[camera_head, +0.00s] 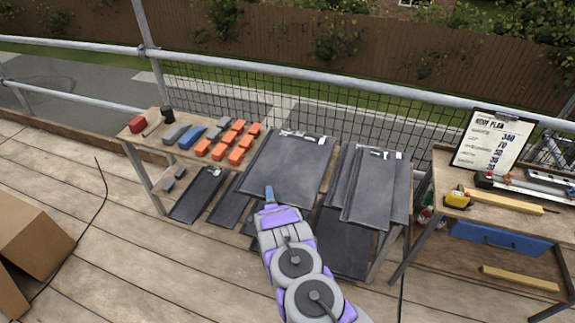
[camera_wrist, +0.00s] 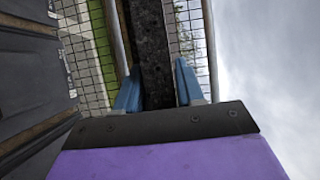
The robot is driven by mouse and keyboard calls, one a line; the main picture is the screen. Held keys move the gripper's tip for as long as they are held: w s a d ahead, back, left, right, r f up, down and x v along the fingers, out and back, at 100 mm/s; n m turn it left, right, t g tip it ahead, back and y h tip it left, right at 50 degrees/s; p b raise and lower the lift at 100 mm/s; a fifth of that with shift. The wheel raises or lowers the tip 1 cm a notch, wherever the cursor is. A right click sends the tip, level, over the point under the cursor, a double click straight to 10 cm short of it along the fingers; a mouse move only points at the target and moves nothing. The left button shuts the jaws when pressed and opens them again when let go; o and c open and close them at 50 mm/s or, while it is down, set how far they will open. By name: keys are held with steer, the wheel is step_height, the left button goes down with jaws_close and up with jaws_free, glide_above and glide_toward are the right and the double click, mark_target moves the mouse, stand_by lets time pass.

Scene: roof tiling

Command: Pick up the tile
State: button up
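A large dark grey roof tile (camera_head: 287,170) lies in the middle of the workbench, beside more tiles. My gripper (camera_head: 269,193) is at the tile's lower left edge in the head view. In the wrist view, the blue fingers of my gripper (camera_wrist: 157,85) are apart, one on each side of a dark slab edge (camera_wrist: 153,45), which appears to be this tile. A narrow gap shows between the slab and the right finger. Contact with the left finger cannot be told.
More dark tiles (camera_head: 376,190) lie to the right on the bench, and others (camera_head: 198,194) sit on the lower shelf. Orange blocks (camera_head: 237,155) stand at the back left. A second table with a clipboard (camera_head: 490,141) is at right. A cardboard box (camera_head: 35,245) is at left.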

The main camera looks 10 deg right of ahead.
jaws_close()
steer(key=shift+s, duration=0.1)
steer(key=shift+f, duration=0.1)
stand_by(0.8)
